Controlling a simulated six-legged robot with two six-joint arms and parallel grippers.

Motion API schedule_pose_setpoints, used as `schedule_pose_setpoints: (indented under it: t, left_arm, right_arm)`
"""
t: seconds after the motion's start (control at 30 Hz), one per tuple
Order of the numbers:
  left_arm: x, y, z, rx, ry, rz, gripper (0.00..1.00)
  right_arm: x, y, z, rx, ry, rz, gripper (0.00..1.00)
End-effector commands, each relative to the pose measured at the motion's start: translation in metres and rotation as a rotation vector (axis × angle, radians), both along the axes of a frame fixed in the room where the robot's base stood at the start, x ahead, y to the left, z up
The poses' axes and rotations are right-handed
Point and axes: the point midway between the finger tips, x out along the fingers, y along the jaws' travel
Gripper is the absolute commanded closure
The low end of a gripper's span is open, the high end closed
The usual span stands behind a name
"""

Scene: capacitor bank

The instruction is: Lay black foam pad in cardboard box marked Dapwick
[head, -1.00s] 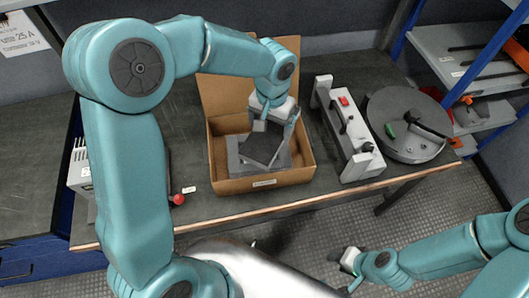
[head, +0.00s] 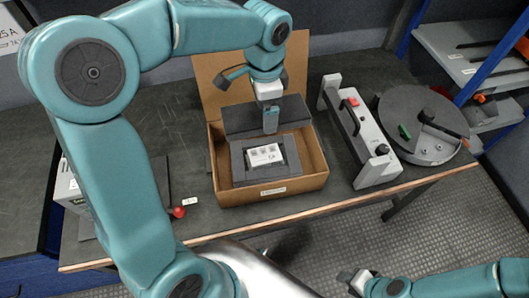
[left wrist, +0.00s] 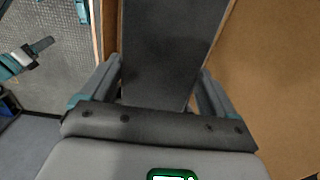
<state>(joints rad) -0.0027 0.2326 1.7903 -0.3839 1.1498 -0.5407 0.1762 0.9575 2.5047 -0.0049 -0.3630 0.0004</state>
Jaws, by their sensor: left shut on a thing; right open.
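The open cardboard box (head: 225,196) stands on the bench; the label on its front is too small to read. My left gripper (head: 269,122) is over the back part of the box, shut on the black foam pad (head: 240,119). In the left wrist view the pad (left wrist: 168,50) sits between the fingers of the left gripper (left wrist: 160,92). Inside the box a grey insert (head: 237,163) holds a white labelled item (head: 264,155), uncovered by the pad. I cannot tell whether the pad touches the box. My right gripper (head: 356,281) is open and empty, low over the floor.
To the right of the box are a pale fixture with a red part and handle (head: 361,140) and a round grey plate (head: 420,130). A red knob (head: 179,212) and small white tag (head: 190,201) lie at left. Blue shelving (head: 470,60) stands at the far right.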

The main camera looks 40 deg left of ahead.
Motion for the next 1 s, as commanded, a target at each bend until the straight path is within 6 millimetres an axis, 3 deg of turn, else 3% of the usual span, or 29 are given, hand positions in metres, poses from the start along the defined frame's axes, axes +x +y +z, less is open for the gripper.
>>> schedule_pose_setpoints:
  t: [0.1, 0.33, 0.77, 1.0]
  left_arm:
    - [-0.002, 0.001, -0.039, 0.000, 0.008, 0.002, 0.40]
    - [-0.001, 0.001, -0.098, -0.001, 0.005, 0.002, 0.40]
    - [0.000, 0.003, -0.153, 0.000, 0.003, 0.000, 0.40]
    - [0.001, 0.002, -0.157, -0.001, -0.002, 0.000, 0.40]
  right_arm:
    - [0.000, 0.000, -0.004, 0.000, 0.000, 0.000, 0.57]
    - [0.000, 0.000, -0.007, 0.000, 0.000, 0.000, 0.57]
    - [0.000, 0.000, -0.011, 0.000, 0.000, 0.000, 0.57]
    - [0.000, 0.000, -0.011, 0.000, 0.000, 0.000, 0.57]
